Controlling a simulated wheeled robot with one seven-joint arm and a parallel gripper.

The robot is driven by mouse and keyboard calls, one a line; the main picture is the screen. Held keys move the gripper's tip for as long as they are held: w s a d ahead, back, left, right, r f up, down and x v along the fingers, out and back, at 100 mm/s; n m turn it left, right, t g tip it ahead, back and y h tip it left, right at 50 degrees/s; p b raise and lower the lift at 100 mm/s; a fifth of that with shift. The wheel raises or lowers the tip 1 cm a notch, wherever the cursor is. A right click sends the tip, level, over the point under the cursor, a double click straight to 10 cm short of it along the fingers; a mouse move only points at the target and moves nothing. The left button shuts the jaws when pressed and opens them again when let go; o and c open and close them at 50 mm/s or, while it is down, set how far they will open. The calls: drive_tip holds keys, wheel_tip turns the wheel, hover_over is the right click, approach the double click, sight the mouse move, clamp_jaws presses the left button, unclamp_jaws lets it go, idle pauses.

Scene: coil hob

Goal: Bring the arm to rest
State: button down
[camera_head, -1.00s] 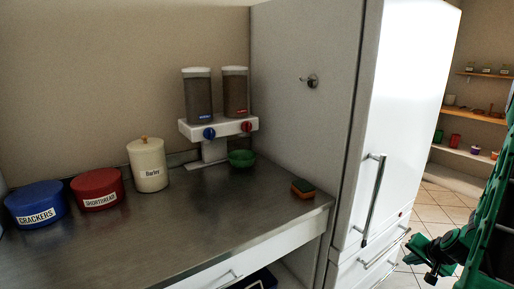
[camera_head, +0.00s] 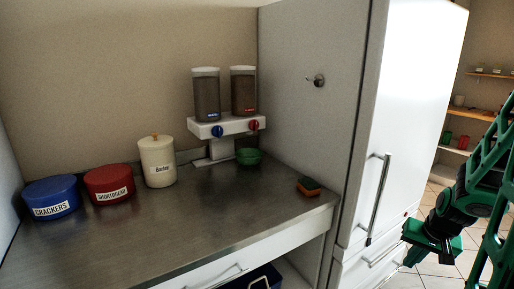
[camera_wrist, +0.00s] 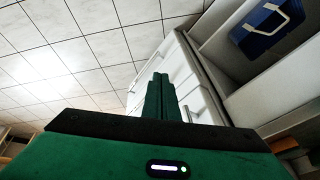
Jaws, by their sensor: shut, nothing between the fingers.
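My gripper (camera_head: 411,258) is at the lower right of the head view, in front of the fridge's lower drawers. It is green and black and hangs at the end of my folded arm. In the wrist view its two green fingers (camera_wrist: 158,98) lie together with nothing between them. The gripper is apart from the counter and everything on it.
The steel counter (camera_head: 190,230) bears blue, red and cream canisters, a twin dispenser (camera_head: 222,125), a green bowl (camera_head: 249,156) and a sponge (camera_head: 308,186). The white fridge (camera_head: 400,120) stands right of it. A blue box (camera_wrist: 266,28) sits in an open space below. Tiled floor (camera_wrist: 70,50) is clear.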

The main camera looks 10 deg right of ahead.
drive_tip(key=s+a+r+n+g, duration=0.1)
drive_tip(key=s+a+r+g, duration=0.1)
drive_tip(key=s+a+r, duration=0.3)
drive_tip(key=s+a+r+g+y, duration=0.1)
drive_tip(key=s+a+r, duration=0.5)
drive_tip(key=s, duration=0.5)
drive_tip(key=shift+a+n+g, duration=0.4)
drive_tip(key=shift+a, duration=0.45)
drive_tip(key=shift+w+f, duration=0.1)
drive_tip(key=shift+w, duration=0.1)
drive_tip(key=shift+w+f, duration=0.2)
drive_tip(key=shift+w, duration=0.3)
